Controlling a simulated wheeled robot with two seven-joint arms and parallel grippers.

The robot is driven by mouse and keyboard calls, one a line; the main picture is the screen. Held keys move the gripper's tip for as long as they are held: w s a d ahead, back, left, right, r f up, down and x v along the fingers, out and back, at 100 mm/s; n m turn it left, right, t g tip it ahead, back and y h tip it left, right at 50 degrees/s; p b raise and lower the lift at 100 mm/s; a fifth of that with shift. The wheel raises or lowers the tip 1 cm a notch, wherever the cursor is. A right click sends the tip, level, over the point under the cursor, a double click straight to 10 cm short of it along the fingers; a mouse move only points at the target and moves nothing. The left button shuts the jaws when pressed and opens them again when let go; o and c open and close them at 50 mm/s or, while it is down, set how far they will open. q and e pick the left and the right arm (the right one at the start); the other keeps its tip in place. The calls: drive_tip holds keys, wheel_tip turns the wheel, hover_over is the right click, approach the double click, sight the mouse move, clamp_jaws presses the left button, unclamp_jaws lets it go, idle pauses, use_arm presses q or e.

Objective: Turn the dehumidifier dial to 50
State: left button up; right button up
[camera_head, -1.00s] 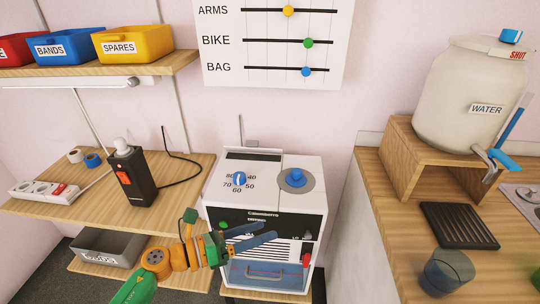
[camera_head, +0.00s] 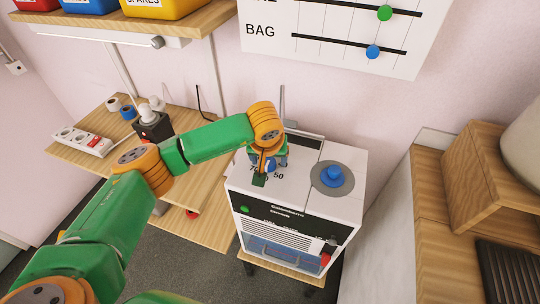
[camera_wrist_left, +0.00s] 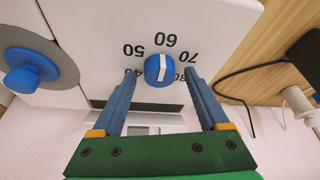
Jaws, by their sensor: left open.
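The dehumidifier (camera_head: 290,205) is a white box with a black front band, standing on a small wooden stand. Its dial (camera_wrist_left: 158,69) is a blue knob with a white bar, ringed by the numbers 40 to 80, upside down in the left wrist view. The bar lies roughly along the line toward 60; I cannot tell which end is the pointer. My left gripper (camera_wrist_left: 159,75) is open, its two blue fingers on either side of the dial, with gaps showing. In the head view the left gripper (camera_head: 265,168) is over the dial and partly hides it and the numbers. My right gripper is not in view.
A second blue knob (camera_head: 333,174) on a grey disc sits on the same top. A wooden side table (camera_head: 120,160) with a power strip (camera_head: 82,141) and a dark box (camera_head: 153,127) stands left. A wooden counter (camera_head: 440,250) is at right.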

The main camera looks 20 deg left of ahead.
use_arm(q)
drive_tip(key=shift+s+r, duration=0.1)
clamp_jaws()
drive_tip(key=shift+d+n+y+b, duration=0.1)
drive_tip(key=shift+n+y+b, duration=0.5)
drive_tip(key=shift+n+b, duration=0.85)
drive_tip(key=n+b, duration=0.1)
drive_tip(key=n, duration=0.2)
drive_tip(key=shift+d+g+y, duration=0.1)
drive_tip(key=shift+g+y, duration=0.3)
drive_tip(key=shift+w+n+g+y, duration=0.2)
drive_tip(key=shift+n+g+y, duration=0.15)
drive_tip(key=shift+n, duration=0.9)
drive_tip(key=shift+n+g+y, duration=0.35)
drive_tip(key=shift+n+g, duration=0.3)
drive_tip(key=shift+n, duration=1.05)
unclamp_jaws()
drive_tip(key=shift+w, duration=0.1)
